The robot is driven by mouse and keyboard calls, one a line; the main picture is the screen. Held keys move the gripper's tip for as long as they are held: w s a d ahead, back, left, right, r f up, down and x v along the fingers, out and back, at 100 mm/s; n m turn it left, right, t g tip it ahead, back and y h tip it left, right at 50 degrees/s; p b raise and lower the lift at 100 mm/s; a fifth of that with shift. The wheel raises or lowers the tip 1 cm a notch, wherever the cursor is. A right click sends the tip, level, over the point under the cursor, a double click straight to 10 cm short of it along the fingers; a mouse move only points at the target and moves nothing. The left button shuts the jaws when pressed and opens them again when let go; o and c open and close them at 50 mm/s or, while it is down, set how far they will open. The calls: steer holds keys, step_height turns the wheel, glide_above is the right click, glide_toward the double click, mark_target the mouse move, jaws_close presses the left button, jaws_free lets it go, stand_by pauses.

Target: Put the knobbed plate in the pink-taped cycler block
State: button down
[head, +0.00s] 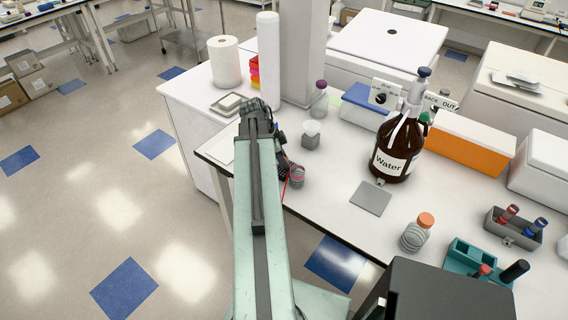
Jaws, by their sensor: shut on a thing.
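My gripper (283,168) is at the far end of my arm, over the left edge of the white bench. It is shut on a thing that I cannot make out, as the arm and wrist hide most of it. I cannot pick out the knobbed plate for sure. No cycler block with pink tape can be made out. A dark box-shaped unit (445,292) stands at the bottom right, with its near part cut off by the frame.
A flat grey square (371,199) lies on the bench (335,205). Beside my gripper is a ribbed coil-like item (297,177). A brown water bottle (396,150), an orange-capped bottle (415,235), a teal rack (462,258) and a grey rack (500,226) stand to the right.

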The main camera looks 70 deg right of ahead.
steer(key=c, duration=1.1)
jaws_free()
steer(key=shift+r, duration=0.35)
steer(key=p+v, duration=1.1)
steer(key=shift+w+r, duration=0.2)
steer(key=shift+a, duration=0.1)
